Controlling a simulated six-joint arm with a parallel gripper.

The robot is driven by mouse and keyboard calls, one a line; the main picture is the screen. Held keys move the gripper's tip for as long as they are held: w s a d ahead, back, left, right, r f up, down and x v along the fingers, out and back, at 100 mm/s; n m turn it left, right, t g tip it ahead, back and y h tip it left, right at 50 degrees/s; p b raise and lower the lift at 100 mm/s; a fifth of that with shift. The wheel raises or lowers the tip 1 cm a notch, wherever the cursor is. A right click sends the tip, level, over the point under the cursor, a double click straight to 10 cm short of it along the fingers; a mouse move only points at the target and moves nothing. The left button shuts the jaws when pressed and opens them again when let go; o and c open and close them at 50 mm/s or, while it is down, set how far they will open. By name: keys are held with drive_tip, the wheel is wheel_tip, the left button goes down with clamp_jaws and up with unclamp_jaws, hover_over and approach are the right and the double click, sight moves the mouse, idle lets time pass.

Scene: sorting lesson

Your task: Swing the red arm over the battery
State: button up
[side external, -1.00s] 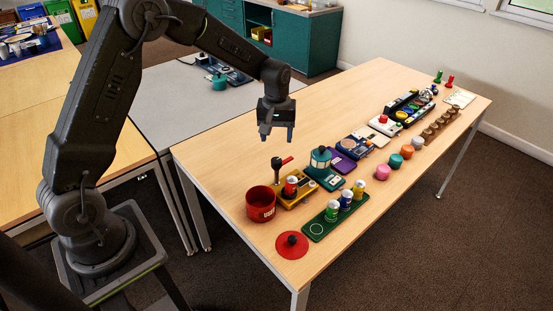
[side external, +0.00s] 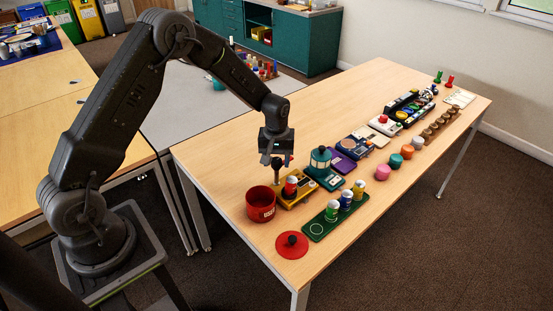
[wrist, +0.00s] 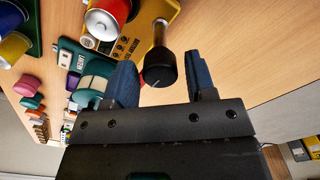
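The yellow tester base (side external: 296,200) stands near the left end of the long table, with a red battery (side external: 290,188) with a light top upright on it. The battery also shows at the top of the wrist view (wrist: 105,20). A dark post (side external: 277,177) rises from the base's back left. My gripper (side external: 277,158) is directly over the post's top. In the wrist view it is open (wrist: 162,82), with the post's black head (wrist: 160,68) between its fingers; contact cannot be told. The red arm is mostly hidden by my gripper; a little red shows beside the fingers.
A red cup (side external: 261,213) stands left of the base. A green tray (side external: 318,229) with several batteries and a red lid (side external: 292,246) lie in front. A teal lantern-like device (side external: 322,165) stands close on the right. The tabletop behind is clear.

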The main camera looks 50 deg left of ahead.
drive_tip(key=c, duration=0.7)
drive_tip(key=shift+m, duration=0.3)
drive_tip(key=m, duration=0.3)
drive_tip(key=shift+m, duration=0.3)
drive_tip(key=m, duration=0.4)
drive_tip(key=shift+m, duration=0.3)
drive_tip(key=m, duration=0.4)
drive_tip(key=shift+m, duration=2.5)
